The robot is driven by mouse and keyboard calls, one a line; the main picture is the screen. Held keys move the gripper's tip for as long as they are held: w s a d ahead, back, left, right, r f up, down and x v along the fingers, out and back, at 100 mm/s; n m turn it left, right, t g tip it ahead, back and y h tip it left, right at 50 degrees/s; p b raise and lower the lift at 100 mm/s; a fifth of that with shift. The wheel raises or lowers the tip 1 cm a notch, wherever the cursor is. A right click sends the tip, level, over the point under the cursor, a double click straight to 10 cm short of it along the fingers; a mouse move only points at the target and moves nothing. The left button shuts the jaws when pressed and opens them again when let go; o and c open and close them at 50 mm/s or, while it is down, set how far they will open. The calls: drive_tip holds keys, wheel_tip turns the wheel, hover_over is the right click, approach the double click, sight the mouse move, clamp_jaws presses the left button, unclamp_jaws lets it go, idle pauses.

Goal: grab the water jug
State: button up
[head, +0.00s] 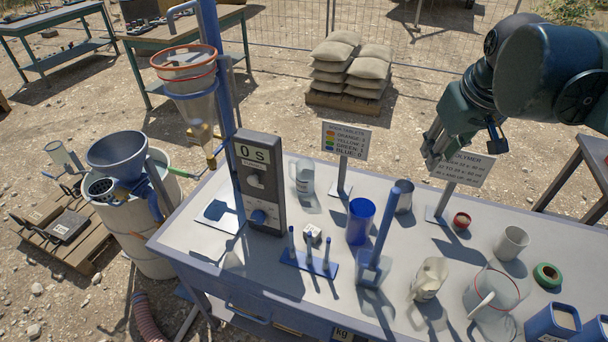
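A large clear jug (494,294) with a reddish rim and a pale handle stands at the right front of the grey table. A smaller clear jug (304,177) with a handle stands at the back, just right of the timer box. I cannot tell from labels which one is the water jug. My gripper (464,146) hangs at the upper right, above the back edge of the table, in front of the polymer sign. Its fingers are spread apart with nothing between them. It is apart from both jugs.
The polymer sign (458,172) and tablet sign (345,140) stand at the back.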

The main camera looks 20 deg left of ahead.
drive_tip(key=w+a+r+n+g+p, duration=0.1)
drive_tip(key=w+a+n, duration=0.1)
drive_tip(key=w+a, duration=0.45)
drive_tip(key=n+g+h+p, duration=0.1)
drive_tip(key=n+g+p, duration=0.2)
drive_tip(key=n+p, duration=0.45)
hover_over(290, 164)
drive_tip(key=b, duration=0.1)
wheel_tip(290, 164, down, 13)
drive_tip(key=n, duration=0.1)
drive_tip(key=shift+n, duration=0.25)
drive_tip(key=f, duration=1.4)
drive_tip(key=shift+w+a+f, duration=0.3)
drive_tip(key=shift+w+a, duration=0.05)
drive_tip(key=shift+w, duration=0.05)
drive_tip(key=shift+f, duration=0.55)
drive_tip(key=shift+f, duration=1.3)
drive_tip(key=shift+s+d+f+b, duration=0.15)
drive_tip(key=shift+f+b, duration=0.3)
drive_tip(key=shift+f, duration=2.15)
